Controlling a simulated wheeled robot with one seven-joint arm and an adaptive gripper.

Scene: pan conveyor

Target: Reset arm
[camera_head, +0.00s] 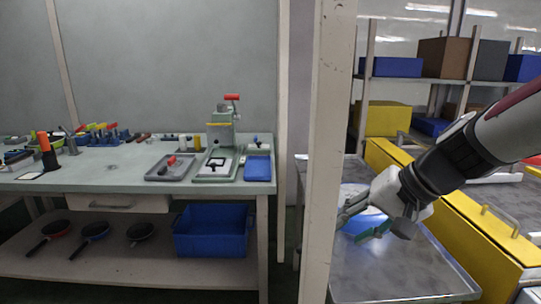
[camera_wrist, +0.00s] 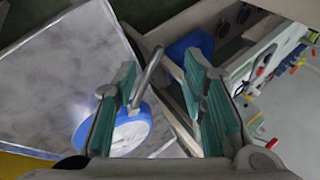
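A blue-rimmed pan (camera_wrist: 128,132) with a pale inside lies on a grey metal surface (camera_wrist: 60,75) in the wrist view. Its grey handle (camera_wrist: 148,75) points up between the teal fingers of my gripper (camera_wrist: 160,65), nearer the left finger. The fingers are wide apart, and I see no grip on the handle. In the head view my gripper (camera_head: 358,222) hangs low over the metal surface (camera_head: 385,270) at the right. Blue parts of the pan (camera_head: 369,222) show around the fingers, and the rest is hidden.
A pale post (camera_head: 328,150) stands just left of my gripper. A yellow barrier (camera_head: 470,220) runs along the right. At left a workbench (camera_head: 110,180) holds tools and trays. Its lower shelf has several pans (camera_head: 97,230) and a blue bin (camera_head: 212,232). Shelves with boxes stand behind.

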